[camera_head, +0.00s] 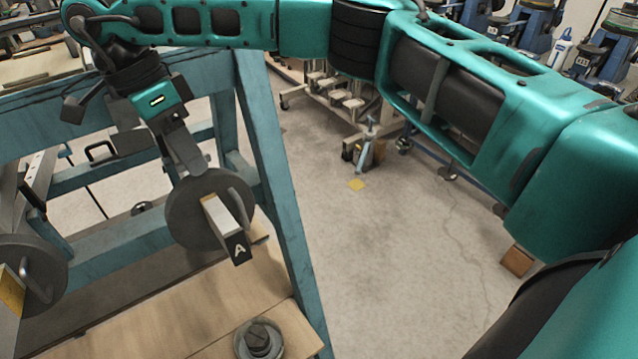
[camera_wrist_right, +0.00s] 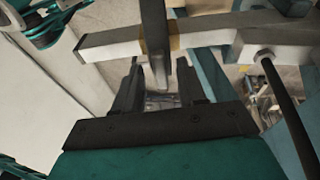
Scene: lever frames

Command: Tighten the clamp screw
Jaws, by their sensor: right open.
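My right gripper (camera_head: 186,158) hangs over a dark round disc (camera_head: 185,225) at the left of the head view. A curved handle (camera_head: 243,192) and a pale bar ending in a black block marked "A" (camera_head: 238,248) are on the disc. In the right wrist view the two fingers (camera_wrist_right: 160,88) are apart, with a dark upright bar (camera_wrist_right: 154,35) showing between and beyond them; I cannot tell whether they touch it. A dark rod (camera_wrist_right: 288,110) runs from a round fitting at the right. I cannot tell which part is the clamp screw. My left gripper is not seen.
A second disc (camera_head: 45,262) stands at the far left. A round knob (camera_head: 260,338) sits on the wooden board (camera_head: 160,315) at the bottom. Blue frame posts (camera_head: 270,150) stand beside the disc. The concrete floor (camera_head: 390,260) to the right is mostly clear.

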